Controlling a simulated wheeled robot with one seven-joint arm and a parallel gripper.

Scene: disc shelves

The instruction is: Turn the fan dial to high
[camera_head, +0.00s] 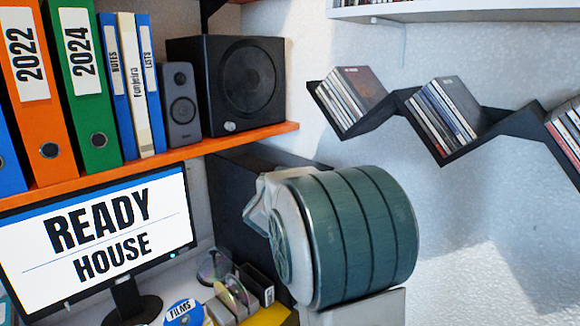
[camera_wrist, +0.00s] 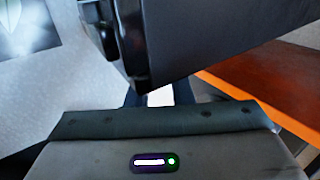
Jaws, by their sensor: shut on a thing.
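My gripper (camera_wrist: 158,94) shows in the lower middle of the wrist view, its dark fingers reaching up to a black case (camera_wrist: 225,35). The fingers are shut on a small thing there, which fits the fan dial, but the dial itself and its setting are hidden. In the head view a tall black case (camera_head: 228,185) stands under the orange shelf, mostly hidden behind my teal-banded arm. My gripper is hidden behind the arm in that view. No fan dial can be made out in either view.
The orange shelf (camera_head: 170,159) carries binders and speakers; an orange board also shows in the wrist view (camera_wrist: 255,95). A monitor (camera_head: 100,235) stands at left, with discs and small boxes on the desk. A black zigzag shelf (camera_head: 447,143) of disc cases hangs at right.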

